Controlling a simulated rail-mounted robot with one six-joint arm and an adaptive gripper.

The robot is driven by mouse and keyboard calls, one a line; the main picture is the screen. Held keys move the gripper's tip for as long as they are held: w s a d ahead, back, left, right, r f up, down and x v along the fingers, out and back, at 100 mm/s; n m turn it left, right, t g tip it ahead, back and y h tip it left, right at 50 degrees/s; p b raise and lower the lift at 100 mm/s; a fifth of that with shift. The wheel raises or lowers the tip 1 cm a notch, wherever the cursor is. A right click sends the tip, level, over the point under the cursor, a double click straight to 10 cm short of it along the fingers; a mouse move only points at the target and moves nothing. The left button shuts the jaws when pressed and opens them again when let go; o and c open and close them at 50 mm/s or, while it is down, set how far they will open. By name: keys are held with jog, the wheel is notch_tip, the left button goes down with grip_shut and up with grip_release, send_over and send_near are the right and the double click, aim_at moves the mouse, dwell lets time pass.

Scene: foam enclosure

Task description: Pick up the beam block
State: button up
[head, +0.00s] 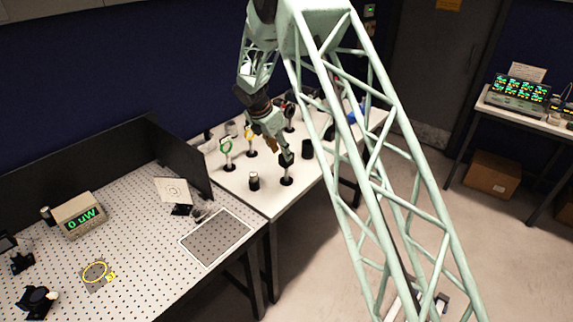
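My gripper (279,148) hangs over the white side table, pointing down, at the left of my green lattice arm. Its fingertips are small and partly merged with a dark post-mounted part (287,181) just below them. I cannot tell whether they touch it, or whether the fingers are open or shut. I cannot tell for sure which item is the beam block. Dark candidates are that post-mounted part, a short black cylinder (254,181) to its left and a black upright piece (307,149) to its right.
Post-mounted rings, one green (227,147) and one yellow (250,136), stand left of the gripper. A perforated optical table (140,262) with a meter reading "0 uW" (79,214) lies at left. A black panel (182,164) stands between the tables.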

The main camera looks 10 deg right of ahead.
aim_at(286, 168)
jog(key=shift+w+d+f, duration=0.15)
jog(key=shift+d+f, duration=0.1)
jog(key=shift+f, duration=0.4)
jog(key=shift+d+p+x, duration=0.15)
jog(key=shift+p+x, duration=0.05)
jog(key=shift+x, duration=1.1)
jog(key=shift+d+p+x, duration=0.1)
jog(key=shift+p+x, duration=0.1)
jog(key=shift+x, duration=1.1)
jog(key=shift+r, duration=0.1)
jog(key=c, duration=1.2)
jog(key=shift+r, duration=0.1)
